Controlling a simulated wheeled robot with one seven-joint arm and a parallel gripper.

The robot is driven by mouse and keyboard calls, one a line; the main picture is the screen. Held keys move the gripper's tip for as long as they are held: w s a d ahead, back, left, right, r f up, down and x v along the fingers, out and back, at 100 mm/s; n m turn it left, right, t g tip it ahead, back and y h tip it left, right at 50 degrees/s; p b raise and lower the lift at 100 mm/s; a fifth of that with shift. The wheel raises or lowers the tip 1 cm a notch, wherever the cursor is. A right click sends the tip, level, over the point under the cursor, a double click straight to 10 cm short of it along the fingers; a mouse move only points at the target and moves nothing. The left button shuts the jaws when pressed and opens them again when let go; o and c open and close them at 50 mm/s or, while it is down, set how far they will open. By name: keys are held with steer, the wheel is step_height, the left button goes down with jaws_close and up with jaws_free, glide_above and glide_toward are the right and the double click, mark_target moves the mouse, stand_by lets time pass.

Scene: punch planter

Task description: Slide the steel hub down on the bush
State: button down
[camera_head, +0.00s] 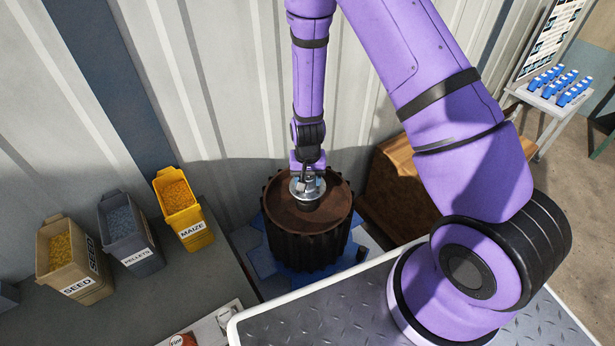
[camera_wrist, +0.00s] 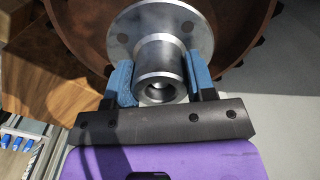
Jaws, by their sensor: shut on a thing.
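The steel hub (camera_wrist: 158,55) is a bright metal part with a wide, holed flange and a narrower round neck. My gripper (camera_wrist: 162,82) is shut on its neck, with a blue pad on each side. In the head view the hub (camera_head: 308,193) is at the top centre of a dark brown, ribbed drum (camera_head: 310,240), under my gripper (camera_head: 308,177). The flange lies close over the drum's top; I cannot tell whether they touch. A small round end shows inside the hub's bore; I cannot tell if it is the bush. The bush is otherwise hidden.
The drum stands on a blue base (camera_head: 262,262) by a corrugated wall. Seed (camera_head: 78,290), pellets (camera_head: 147,262) and maize (camera_head: 195,235) bins stand on a bench at left. A wooden box (camera_head: 405,190) is close on the right. A metal-topped surface (camera_head: 330,325) is in front.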

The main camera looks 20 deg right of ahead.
steer(key=shift+c, duration=1.9)
jaws_free()
steer(key=shift+r, duration=0.1)
step_height(320, 180, up, 11)
